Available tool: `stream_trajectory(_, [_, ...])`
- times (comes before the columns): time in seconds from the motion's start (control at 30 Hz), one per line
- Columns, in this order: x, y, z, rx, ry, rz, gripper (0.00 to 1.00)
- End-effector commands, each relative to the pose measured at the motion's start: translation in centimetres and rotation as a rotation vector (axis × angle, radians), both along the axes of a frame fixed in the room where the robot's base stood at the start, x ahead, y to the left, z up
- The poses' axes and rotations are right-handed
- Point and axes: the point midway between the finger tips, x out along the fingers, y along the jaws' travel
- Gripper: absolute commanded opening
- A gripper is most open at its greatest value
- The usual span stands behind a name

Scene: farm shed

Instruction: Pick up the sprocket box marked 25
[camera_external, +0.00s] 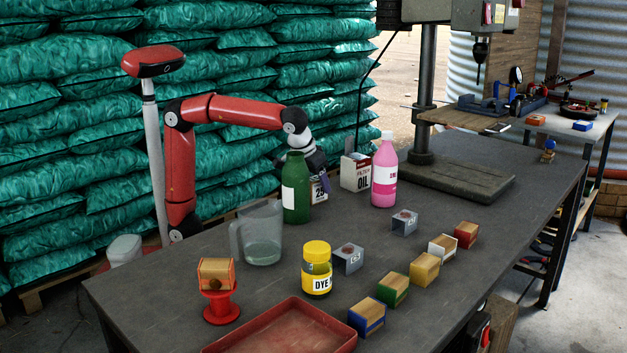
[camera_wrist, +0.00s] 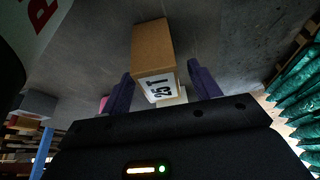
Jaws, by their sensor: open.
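The sprocket box (camera_wrist: 153,50) is a brown cardboard box with a white end label reading "25 T". In the wrist view it stands between the two purple fingers of my gripper (camera_wrist: 160,78), which are apart on either side of it. I cannot tell whether either finger touches it. In the external view, the box's label with "25" (camera_external: 320,190) shows just right of the green bottle (camera_external: 295,190), which hides part of the box. My gripper (camera_external: 317,172) is at the box there, also partly hidden by the bottle.
A filter oil container (camera_external: 355,172) and a pink bottle (camera_external: 384,175) stand right of the box. A clear jug (camera_external: 260,235), a yellow-lidded dye jar (camera_external: 317,270) and several small boxes stand nearer the front. A red tray (camera_external: 235,340) lies at the front edge.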

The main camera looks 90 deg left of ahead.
Motion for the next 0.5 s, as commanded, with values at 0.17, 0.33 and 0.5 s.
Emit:
stream_trajectory(0.17, [0.38,0.33,-1.18,0.000,0.000,0.000,0.62])
stream_trajectory(0.33, [0.39,0.34,-1.16,0.000,-0.001,0.000,0.62])
stream_trajectory(0.5, [0.39,0.33,-1.15,0.000,-0.001,0.000,0.42])
